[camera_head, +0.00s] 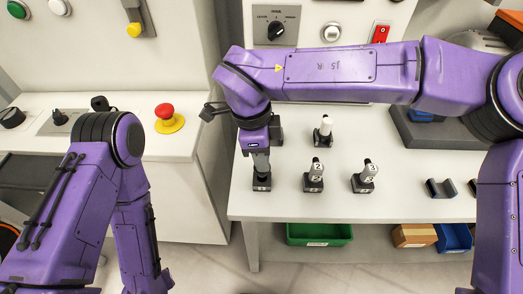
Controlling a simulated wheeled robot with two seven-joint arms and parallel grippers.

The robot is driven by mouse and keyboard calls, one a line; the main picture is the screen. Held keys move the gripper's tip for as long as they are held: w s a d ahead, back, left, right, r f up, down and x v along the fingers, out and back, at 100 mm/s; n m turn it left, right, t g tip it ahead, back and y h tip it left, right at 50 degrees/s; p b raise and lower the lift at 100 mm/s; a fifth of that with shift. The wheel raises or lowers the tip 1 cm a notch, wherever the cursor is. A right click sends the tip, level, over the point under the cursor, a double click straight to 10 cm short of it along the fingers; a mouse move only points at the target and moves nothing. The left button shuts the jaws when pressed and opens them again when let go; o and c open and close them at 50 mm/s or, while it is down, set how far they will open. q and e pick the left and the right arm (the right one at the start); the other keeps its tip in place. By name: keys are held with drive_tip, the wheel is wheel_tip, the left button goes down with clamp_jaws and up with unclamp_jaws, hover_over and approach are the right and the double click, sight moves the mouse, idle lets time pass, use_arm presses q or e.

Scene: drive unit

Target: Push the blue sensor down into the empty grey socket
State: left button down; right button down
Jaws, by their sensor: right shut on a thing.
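My right gripper (261,162) points straight down at the left of the white table. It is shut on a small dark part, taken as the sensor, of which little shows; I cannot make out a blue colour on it. Directly below is the grey socket (261,187) with a label that seems to read 1. The part stands upright at the socket's top; how deep it sits cannot be told. To the right, the socket marked 2 (313,186) and the socket marked 3 (362,186) each hold an upright dark-topped part. My left arm hangs at the left; its gripper is out of view.
A white-topped piece (323,131) stands behind the sockets. A dark U-shaped holder (441,188) is at the right, and a dark tray (405,135) with something blue lies behind it. A red emergency button (165,111) is on the left cabinet. The table front is clear.

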drive_tip(key=shift+f, duration=0.25)
idle(0.4)
drive_tip(key=shift+f+b, duration=0.35)
drive_tip(key=shift+f, duration=1.3)
drive_tip(key=shift+f, duration=0.1)
drive_tip(key=c, duration=0.7)
unclamp_jaws()
drive_tip(key=shift+c, duration=0.2)
wheel_tip(320, 180, up, 16)
drive_tip(key=a+p, duration=0.1)
drive_tip(key=p, duration=0.4)
drive_tip(key=shift+a+f+p, duration=0.25)
drive_tip(key=shift+a+p, duration=0.05)
drive_tip(key=shift+p, duration=0.05)
